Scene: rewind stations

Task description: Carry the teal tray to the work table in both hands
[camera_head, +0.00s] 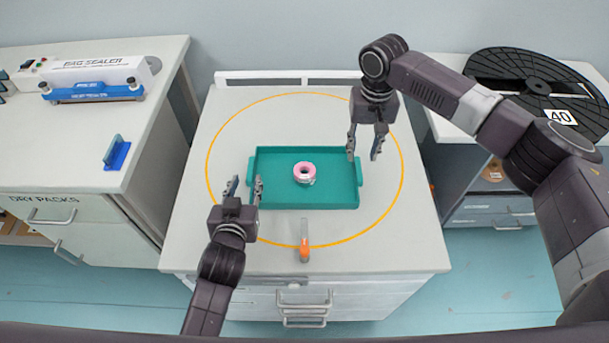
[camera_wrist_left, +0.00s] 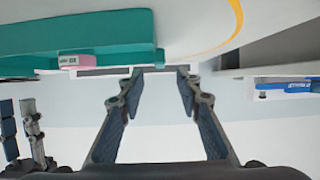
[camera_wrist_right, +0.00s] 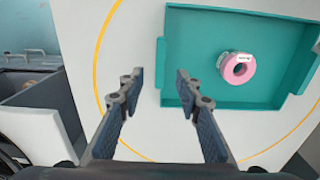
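The teal tray (camera_head: 275,192) lies flat on a pale table with a handle at each short end. A pink roll (camera_head: 297,173) lies inside it, near the middle. My left gripper (camera_head: 245,184) is open and empty beside the tray's left handle (camera_head: 251,168); in the left wrist view its fingertips (camera_wrist_left: 160,70) are apart below the tray's edge (camera_wrist_left: 100,28). My right gripper (camera_head: 363,157) is open and empty by the right handle (camera_head: 361,172). In the right wrist view its fingertips (camera_wrist_right: 156,76) are apart, with the handle (camera_wrist_right: 163,55) showing between and beyond them. Contact cannot be told.
A bag sealer (camera_head: 95,72) and a blue holder (camera_head: 117,153) stand on the left counter. A black reel (camera_head: 530,80) lies on the right counter.

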